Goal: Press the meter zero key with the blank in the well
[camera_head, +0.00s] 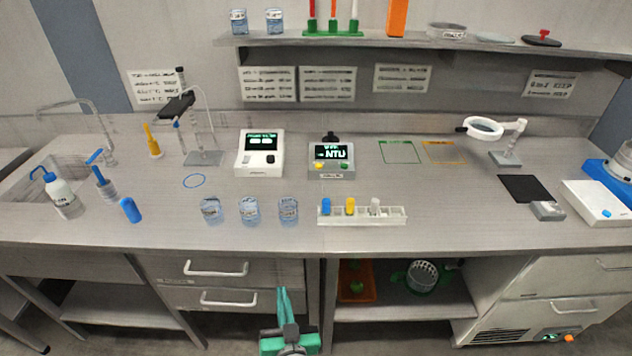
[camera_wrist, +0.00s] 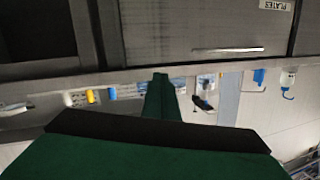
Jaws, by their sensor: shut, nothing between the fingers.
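The grey turbidity meter (camera_head: 332,173) stands near the back middle of the counter, its dark screen (camera_head: 334,152) reading "NTU". A yellow key (camera_head: 319,167) and a green key (camera_head: 344,166) sit below the screen; their labels are too small to read. A black part (camera_head: 331,138) stands up behind the screen at the well; I cannot tell whether it is a lid or a vial cap. A white rack (camera_head: 390,217) in front holds vials with blue, yellow and pale caps. My gripper (camera_head: 283,292) is shut and empty, low before the drawers; its green fingers also show in the wrist view (camera_wrist: 160,78).
A white meter (camera_head: 259,160) stands left of the grey one. Three glass beakers (camera_head: 249,211) stand left of the rack. A shelf (camera_head: 420,44) overhangs the back. Bare counter (camera_head: 300,195) lies before the meters. Drawers (camera_head: 235,280) are below the counter's front edge.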

